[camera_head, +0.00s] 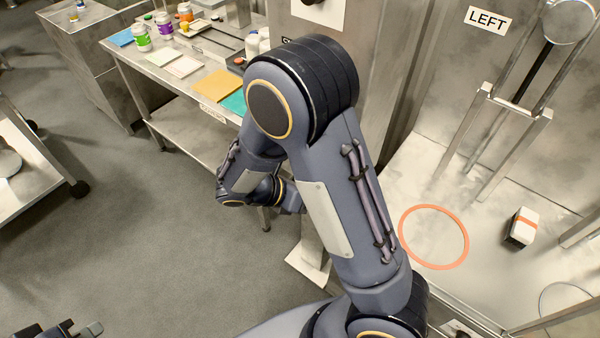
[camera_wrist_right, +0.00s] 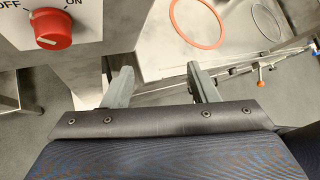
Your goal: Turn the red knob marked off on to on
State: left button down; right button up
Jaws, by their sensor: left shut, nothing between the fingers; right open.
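The red knob (camera_wrist_right: 52,28) shows at the upper left of the right wrist view, on a white plate with OFF printed to its left and ON to its right. A small white mark shows on the knob's lower front; which label it points to I cannot tell. My right gripper (camera_wrist_right: 163,82) is open and empty, its fingers apart, to the right of the knob and not touching it. In the head view my right arm bends across the middle and its gripper is hidden. My left gripper (camera_head: 78,330) is partly in view at the bottom left, shut and empty, far from the knob.
An orange ring (camera_head: 434,237) and a white and orange box (camera_head: 522,228) are on the metal surface at the right, below a LEFT sign (camera_head: 487,19). A metal table (camera_head: 205,88) with bottles and coloured sheets stands at the back.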

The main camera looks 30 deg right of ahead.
jog(key=w+a+f+n+t+h+b, duration=0.1)
jog(key=w+a+f+n+t+h, duration=0.1)
jog(key=w+n+t+h, duration=0.3)
jog(key=w+a+f+n+t+h, duration=0.1)
jog(key=w+a+n+t, duration=0.15)
jog(key=n, duration=0.35)
jog(key=w+x, duration=0.1)
jog(key=x, duration=0.6)
jog(key=shift+d+h+p, duration=0.2)
jog(key=shift+h+p, duration=0.1)
jog(key=shift+p, duration=0.1)
jog(key=shift+r, duration=0.15)
jog(key=c, duration=1)
jog(key=shift+o, duration=0.2)
